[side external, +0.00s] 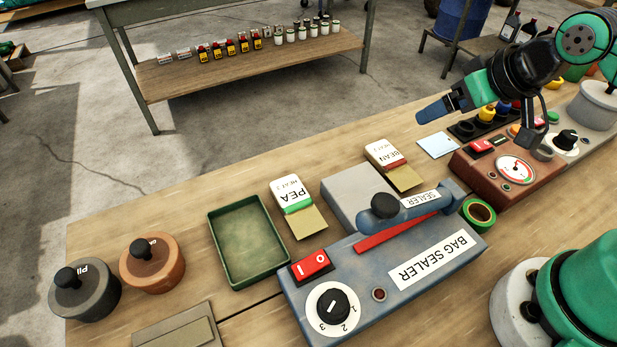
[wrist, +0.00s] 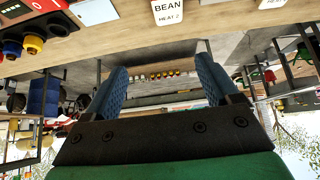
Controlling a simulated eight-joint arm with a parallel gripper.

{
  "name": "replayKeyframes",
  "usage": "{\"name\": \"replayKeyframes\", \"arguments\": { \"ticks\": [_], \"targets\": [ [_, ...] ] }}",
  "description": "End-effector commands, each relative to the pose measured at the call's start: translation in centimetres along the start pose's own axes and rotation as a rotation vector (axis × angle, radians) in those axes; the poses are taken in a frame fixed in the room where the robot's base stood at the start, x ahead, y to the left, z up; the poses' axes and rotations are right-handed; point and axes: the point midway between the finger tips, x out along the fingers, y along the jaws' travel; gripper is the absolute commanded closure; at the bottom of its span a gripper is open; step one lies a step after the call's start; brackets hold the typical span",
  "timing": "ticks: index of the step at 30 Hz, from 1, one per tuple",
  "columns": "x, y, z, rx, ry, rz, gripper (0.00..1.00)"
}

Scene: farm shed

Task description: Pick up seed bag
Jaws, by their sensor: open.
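Two seed bags lie on the wooden bench. The PEA bag (side external: 291,192) has a white label with a green stripe and a tan end, right of the green tray. The BEAN bag (side external: 386,155) has a white label with a red stripe and a tan end, behind the bag sealer. In the wrist view the BEAN bag (wrist: 177,14) is cut by the top edge, and the PEA bag (wrist: 272,4) barely shows. My gripper (side external: 432,112) is above the bench's far side, right of the BEAN bag. In the wrist view its blue fingers (wrist: 160,78) are apart and empty.
The blue bag sealer (side external: 380,272) stands in front of the bags. A green tray (side external: 248,282) and two knobbed weights (side external: 152,263) are at left. A red dial box (side external: 508,171) is right. A lower shelf (side external: 250,65) beyond the bench holds small jars.

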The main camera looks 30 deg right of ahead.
Motion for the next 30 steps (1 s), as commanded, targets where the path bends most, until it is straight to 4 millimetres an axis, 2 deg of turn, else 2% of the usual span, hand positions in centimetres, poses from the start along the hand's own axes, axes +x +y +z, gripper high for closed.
{"name": "replayKeyframes", "arguments": {
  "ticks": [5, 10, 15, 20, 24, 30],
  "targets": [
    [0.0, -0.5, -0.5, 0.000, -0.017, -0.010, 0.18],
    [0.6, -2.9, -2.5, 0.007, -0.112, -0.049, 0.18],
    [2.6, -7.0, -4.6, 0.016, -0.256, -0.079, 0.18],
    [5.3, -11.5, -5.3, 0.016, -0.391, -0.078, 0.18],
    [8.0, -15.5, -4.6, 0.010, -0.499, -0.055, 0.18],
    [10.7, -19.2, -2.8, 0.001, -0.595, -0.015, 0.18]
  ]
}}
